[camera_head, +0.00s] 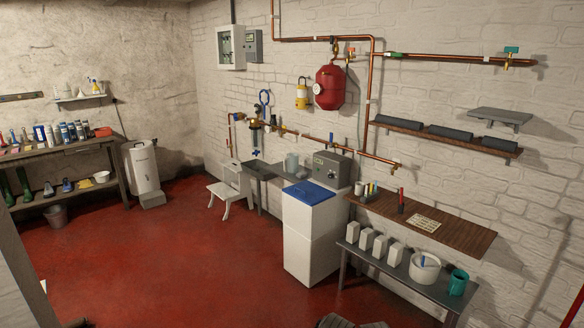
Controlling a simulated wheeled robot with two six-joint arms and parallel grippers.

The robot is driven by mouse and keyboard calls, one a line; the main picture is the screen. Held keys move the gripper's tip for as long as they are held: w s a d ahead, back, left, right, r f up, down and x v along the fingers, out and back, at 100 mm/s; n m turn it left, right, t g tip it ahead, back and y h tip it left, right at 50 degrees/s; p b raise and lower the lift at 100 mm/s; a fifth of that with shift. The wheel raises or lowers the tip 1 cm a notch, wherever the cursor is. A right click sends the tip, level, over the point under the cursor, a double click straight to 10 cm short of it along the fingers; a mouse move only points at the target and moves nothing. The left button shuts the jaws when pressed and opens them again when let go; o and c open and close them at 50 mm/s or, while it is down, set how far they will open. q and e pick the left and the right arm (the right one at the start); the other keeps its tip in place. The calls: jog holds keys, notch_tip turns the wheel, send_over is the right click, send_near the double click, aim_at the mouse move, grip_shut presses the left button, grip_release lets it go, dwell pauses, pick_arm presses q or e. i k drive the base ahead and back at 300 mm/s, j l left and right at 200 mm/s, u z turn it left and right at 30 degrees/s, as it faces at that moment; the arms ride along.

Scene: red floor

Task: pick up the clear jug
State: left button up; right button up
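I cannot clearly make out a clear jug. A small pale grey-blue vessel (291,162) stands upright on the counter by the sink, left of a grey box-shaped appliance; it is too small to tell if it is clear. A teal jug (458,282) stands at the right end of the low bench and looks opaque.
A white cabinet with a blue top (309,193) stands before the counter. The low bench (385,268) holds white cartons and a white pot (424,267). A white step stool (229,190) stands by the sink. The red floor (190,265) is open in the middle.

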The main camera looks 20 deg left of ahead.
aim_at(293, 158)
jog(key=i+u, duration=0.2)
jog(key=i, duration=0.5)
jog(key=i+j+u, duration=0.15)
jog(key=i+u, duration=0.2)
jog(key=i, duration=0.3)
jog(key=i+l+u, duration=0.1)
jog(key=i+u, duration=0.2)
jog(key=i, duration=0.4)
jog(key=i+l+u, duration=0.2)
jog(key=i+u, duration=0.15)
jog(key=i, duration=0.3)
jog(key=i+j, duration=0.15)
jog(key=i, duration=0.45)
jog(key=i+j, duration=0.1)
jog(key=i, duration=0.5)
jog(key=i+j+z, duration=0.25)
jog(key=z, duration=0.25)
jog(key=i+j+z, duration=0.35)
jog(key=z, duration=0.15)
jog(key=i+j+z, duration=0.15)
jog(key=j+z, duration=0.3)
jog(key=i+j+z, duration=0.15)
jog(key=j+z, duration=0.25)
jog(key=i+j+z, duration=0.1)
jog(key=j+z, duration=0.15)
jog(key=z, duration=0.2)
jog(key=j+z, duration=1.1)
jog(key=j, duration=0.2)
